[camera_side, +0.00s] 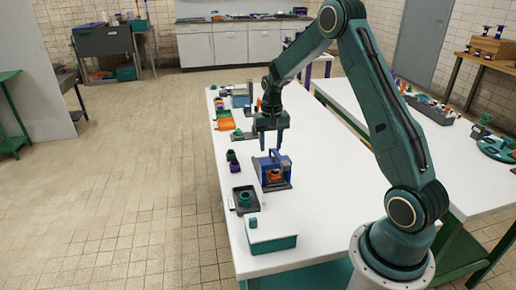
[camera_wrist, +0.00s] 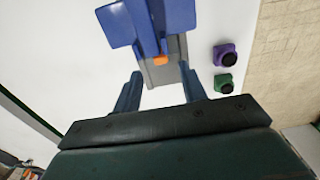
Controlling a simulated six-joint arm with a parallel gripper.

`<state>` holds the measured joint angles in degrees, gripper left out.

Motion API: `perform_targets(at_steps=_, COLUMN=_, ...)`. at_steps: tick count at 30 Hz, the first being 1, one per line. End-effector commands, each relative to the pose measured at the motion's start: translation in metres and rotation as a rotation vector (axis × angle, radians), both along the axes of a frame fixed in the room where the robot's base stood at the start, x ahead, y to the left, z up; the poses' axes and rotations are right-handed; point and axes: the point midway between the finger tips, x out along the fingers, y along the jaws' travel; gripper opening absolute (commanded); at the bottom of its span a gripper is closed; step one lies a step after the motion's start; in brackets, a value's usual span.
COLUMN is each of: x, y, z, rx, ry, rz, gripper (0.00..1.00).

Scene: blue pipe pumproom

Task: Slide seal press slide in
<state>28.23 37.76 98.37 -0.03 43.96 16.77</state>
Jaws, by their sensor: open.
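The seal press (camera_side: 272,170) stands on the white table in the side view, with a blue frame, a grey base and an orange piece (camera_side: 274,176) low inside it. In the wrist view the blue frame (camera_wrist: 180,18) is at the top centre. Its grey base or slide (camera_wrist: 158,76) reaches down toward my fingers, with the orange piece (camera_wrist: 160,60) partly hidden by the frame. My gripper (camera_side: 272,147) is open and points down just behind and above the press. In the wrist view its fingers (camera_wrist: 160,82) lie either side of the grey part, with gaps; contact is not visible.
A purple part (camera_wrist: 225,54) and a green part (camera_wrist: 225,84) stand beside the press. A dark tray with a teal ring (camera_side: 244,198) and a teal box (camera_side: 273,243) are nearer the front. Bare table lies right of the press.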

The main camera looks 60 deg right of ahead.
Motion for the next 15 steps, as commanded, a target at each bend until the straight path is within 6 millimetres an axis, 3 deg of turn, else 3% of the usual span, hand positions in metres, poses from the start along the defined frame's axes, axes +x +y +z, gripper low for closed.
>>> perform_targets(at_steps=6, x=0.001, y=0.000, z=0.038, rx=-0.001, ry=-0.003, rz=0.001, gripper=0.42)
perform_targets(at_steps=15, x=0.000, y=0.000, z=0.068, rx=0.001, ry=-0.001, rz=0.001, gripper=0.42)
